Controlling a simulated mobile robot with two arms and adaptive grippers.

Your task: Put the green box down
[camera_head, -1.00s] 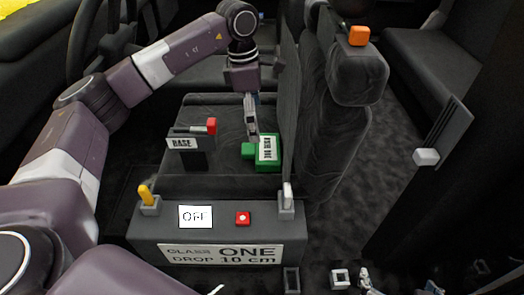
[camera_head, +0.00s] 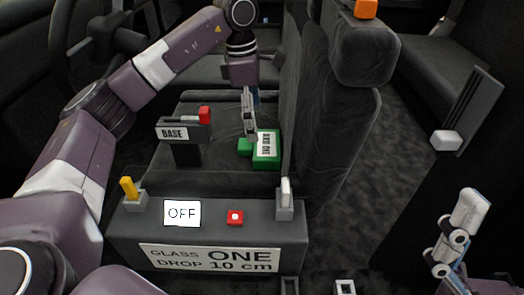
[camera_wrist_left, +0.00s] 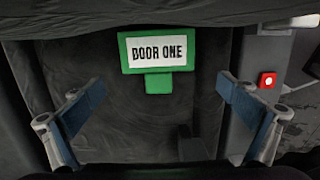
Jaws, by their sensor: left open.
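The green box (camera_head: 267,149) rests on the dark seat cushion against the seat back in the head view. My left gripper (camera_head: 250,136) is just above and beside the box in the head view. In the left wrist view my left gripper (camera_wrist_left: 150,100) has its fingers wide apart, with nothing between them. My right gripper (camera_head: 445,255) shows at the lower right, well away from the box; its fingers are unclear.
A "BASE" stand (camera_head: 184,135) with a red knob stands left of the box. In front is a grey panel (camera_head: 215,216) with a yellow lever, an "OFF" sign, a red button and a white lever. The tall seat back (camera_head: 335,130) borders the box's right side.

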